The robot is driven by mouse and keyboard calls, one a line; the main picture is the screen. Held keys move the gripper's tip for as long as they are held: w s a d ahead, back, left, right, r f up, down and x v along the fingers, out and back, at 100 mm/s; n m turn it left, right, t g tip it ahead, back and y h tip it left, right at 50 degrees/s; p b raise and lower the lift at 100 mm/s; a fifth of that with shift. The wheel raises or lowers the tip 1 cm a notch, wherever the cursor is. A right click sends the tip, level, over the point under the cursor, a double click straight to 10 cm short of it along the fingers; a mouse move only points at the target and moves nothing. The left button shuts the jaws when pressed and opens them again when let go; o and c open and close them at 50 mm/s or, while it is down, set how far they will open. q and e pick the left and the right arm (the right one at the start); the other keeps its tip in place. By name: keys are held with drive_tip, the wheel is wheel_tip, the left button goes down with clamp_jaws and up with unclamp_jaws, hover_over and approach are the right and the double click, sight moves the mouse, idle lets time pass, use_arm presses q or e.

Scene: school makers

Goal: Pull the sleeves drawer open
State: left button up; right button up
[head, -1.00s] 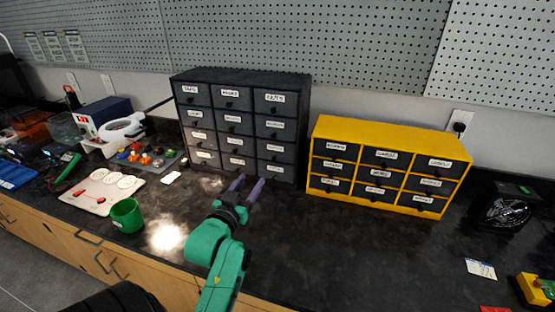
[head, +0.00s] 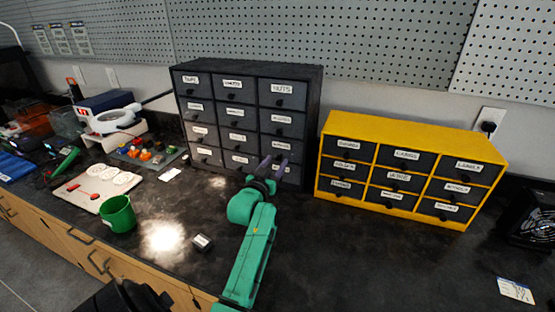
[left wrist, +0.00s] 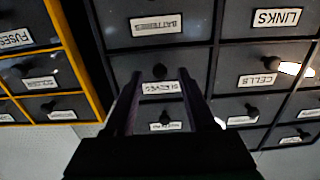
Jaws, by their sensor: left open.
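The dark grey cabinet (head: 319,130) stands against the wall, with rows of labelled drawers and small dark knobs. In the left wrist view, which looks upside down, the sleeves drawer (left wrist: 160,88) shows its label and knob (left wrist: 159,71) between my fingers. In the head view it appears to be the right-column drawer (head: 281,146) second from the bottom. My left gripper (head: 272,161) is open in front of it, and it also shows in the left wrist view (left wrist: 160,75). Its fingers lie either side of the knob; contact is unclear. The drawer looks closed. My right gripper is out of view.
A yellow cabinet (head: 415,128) stands close on the right. The worktop before the yellow cabinet is clear.

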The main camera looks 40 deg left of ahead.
use_arm(q)
drive_tip(key=shift+x, duration=1)
drive_tip(key=shift+c, duration=0.3)
clamp_jaws()
idle(0.4)
